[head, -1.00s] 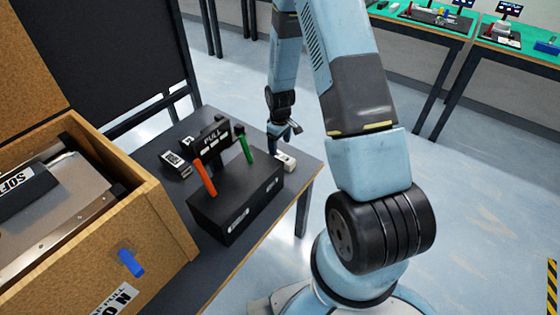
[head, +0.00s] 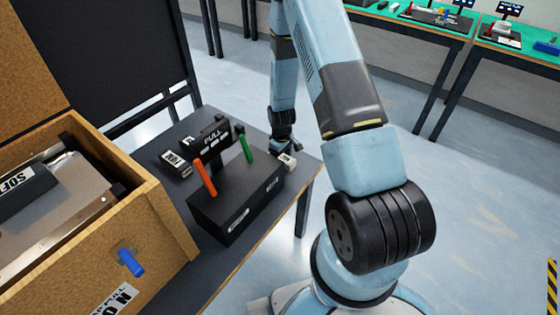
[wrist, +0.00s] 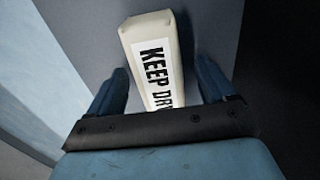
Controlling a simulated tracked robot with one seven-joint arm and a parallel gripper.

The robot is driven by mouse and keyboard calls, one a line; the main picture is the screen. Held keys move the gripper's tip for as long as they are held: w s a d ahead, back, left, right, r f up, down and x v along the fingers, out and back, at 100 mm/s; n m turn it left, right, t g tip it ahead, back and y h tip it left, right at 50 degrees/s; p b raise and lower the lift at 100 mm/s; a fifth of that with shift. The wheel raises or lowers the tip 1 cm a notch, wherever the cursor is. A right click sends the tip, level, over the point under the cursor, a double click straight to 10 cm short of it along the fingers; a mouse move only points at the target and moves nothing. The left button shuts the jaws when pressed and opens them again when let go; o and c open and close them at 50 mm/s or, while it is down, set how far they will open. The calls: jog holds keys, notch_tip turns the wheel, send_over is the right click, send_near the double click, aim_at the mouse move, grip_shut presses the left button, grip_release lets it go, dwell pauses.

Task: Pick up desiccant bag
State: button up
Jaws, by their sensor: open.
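The desiccant bag (wrist: 150,45) is a white block-like packet with a black-on-white "KEEP DRY" label. In the wrist view it lies between the two blue fingers of my gripper (wrist: 160,88), which is open, with a gap on both sides of the bag. The near end of the bag is hidden behind the dark gripper bar. In the head view a small white item, apparently the same bag (head: 288,161), lies near the right corner of the dark table. My gripper points down beside it there, and its fingertips are mostly hidden.
The table edge is close to the bag.

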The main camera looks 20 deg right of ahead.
jog(key=shift+c, duration=0.2)
jog(key=c, duration=1)
jog(key=shift+c, duration=0.2)
